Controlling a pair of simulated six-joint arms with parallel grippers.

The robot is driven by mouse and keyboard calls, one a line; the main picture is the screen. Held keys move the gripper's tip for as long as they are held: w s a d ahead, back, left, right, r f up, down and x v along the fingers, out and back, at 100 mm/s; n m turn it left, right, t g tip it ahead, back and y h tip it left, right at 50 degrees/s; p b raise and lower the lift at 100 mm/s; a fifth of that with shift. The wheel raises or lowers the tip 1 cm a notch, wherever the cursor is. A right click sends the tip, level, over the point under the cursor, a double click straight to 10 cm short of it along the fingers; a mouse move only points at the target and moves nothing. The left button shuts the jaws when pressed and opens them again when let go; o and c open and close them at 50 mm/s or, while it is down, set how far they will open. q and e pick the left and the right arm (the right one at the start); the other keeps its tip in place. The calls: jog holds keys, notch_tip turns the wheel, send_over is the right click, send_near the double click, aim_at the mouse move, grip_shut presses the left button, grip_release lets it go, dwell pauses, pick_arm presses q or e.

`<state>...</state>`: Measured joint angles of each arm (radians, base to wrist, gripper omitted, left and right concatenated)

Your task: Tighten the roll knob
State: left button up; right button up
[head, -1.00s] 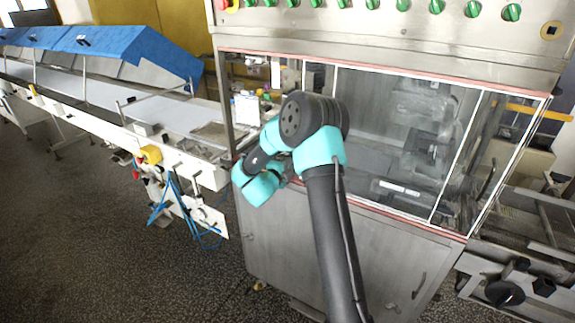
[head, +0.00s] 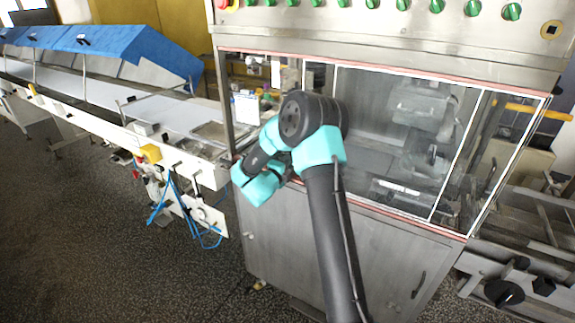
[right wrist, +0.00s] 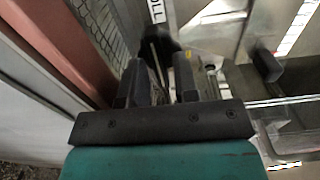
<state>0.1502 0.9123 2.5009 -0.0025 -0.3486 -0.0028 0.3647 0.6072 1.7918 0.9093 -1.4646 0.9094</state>
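A black roll knob (right wrist: 160,42) shows in the right wrist view beside a white label (right wrist: 156,10) with the letters "OLL" visible. My right gripper (right wrist: 161,68) points at this knob. Its two dark fingers stand a short way apart, with the knob at or just beyond their tips. The frames do not show whether the fingers press on it. In the head view my right arm stands in front of the machine's lower left window corner and hides the knob and the fingers. My left gripper is not in view.
A second black knob (right wrist: 266,64) sits to the right in the right wrist view. In the head view a windowed steel cabinet (head: 330,235) stands close behind my arm. A conveyor (head: 110,110) with a blue cover (head: 110,48) runs off left. The floor at lower left is clear.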

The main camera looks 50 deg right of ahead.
jog(key=shift+o, duration=0.8)
jog(key=shift+a, duration=0.1)
jog(key=v, duration=1.7)
jog(key=shift+a, duration=0.1)
